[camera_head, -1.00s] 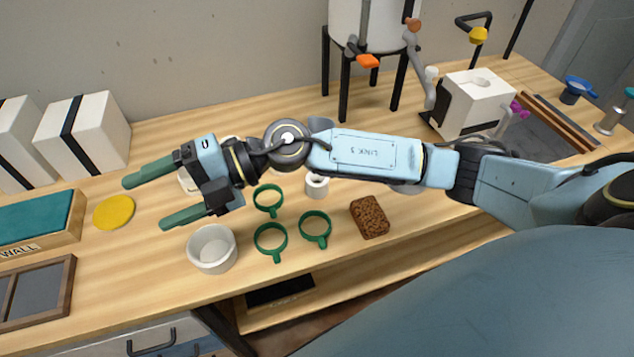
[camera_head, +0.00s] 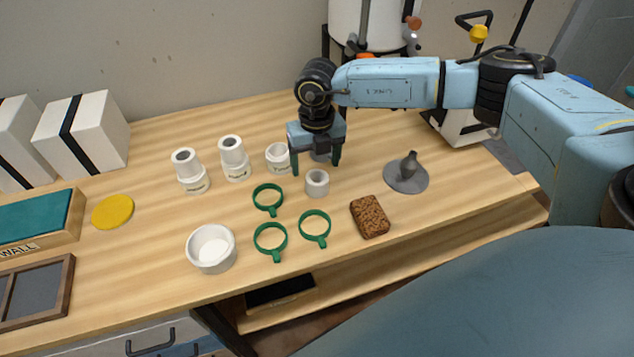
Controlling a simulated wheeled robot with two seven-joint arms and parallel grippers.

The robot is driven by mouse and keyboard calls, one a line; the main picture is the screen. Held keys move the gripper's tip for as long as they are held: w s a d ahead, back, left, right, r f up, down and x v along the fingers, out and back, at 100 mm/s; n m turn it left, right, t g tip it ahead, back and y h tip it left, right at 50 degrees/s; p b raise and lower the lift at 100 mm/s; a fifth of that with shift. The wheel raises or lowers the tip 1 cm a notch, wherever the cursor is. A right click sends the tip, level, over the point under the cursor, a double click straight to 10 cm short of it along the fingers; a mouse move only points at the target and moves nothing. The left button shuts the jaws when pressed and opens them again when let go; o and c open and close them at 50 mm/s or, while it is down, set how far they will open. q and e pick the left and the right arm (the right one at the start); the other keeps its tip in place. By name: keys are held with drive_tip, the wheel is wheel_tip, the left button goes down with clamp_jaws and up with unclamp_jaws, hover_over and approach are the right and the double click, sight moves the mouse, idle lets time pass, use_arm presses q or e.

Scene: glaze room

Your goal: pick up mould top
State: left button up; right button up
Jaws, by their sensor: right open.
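Two white plaster moulds, each a wide base with a narrower top on it, stand at the back of the bench: the left mould (camera_head: 189,171) and the middle mould (camera_head: 234,158). A third, lower white mould piece (camera_head: 279,159) has no narrow part on top. A small white hollow cylinder (camera_head: 317,184), which looks like a loose mould top, stands upright on the bench. My left gripper is out of view.
Several green handled rings (camera_head: 314,228), a brown sponge (camera_head: 370,217) and a white bowl (camera_head: 211,249) lie in front. A grey cone on a disc (camera_head: 407,174) stands right. A yellow disc (camera_head: 113,212) and white strapped boxes (camera_head: 82,132) are left.

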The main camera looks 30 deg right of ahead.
sight(318, 180)
drive_tip(key=f, duration=0.6)
drive_tip(key=shift+s+d+f, duration=0.15)
drive_tip(key=shift+d+f, duration=0.05)
drive_tip(key=shift+f, duration=0.2)
drive_tip(key=c, duration=1.1)
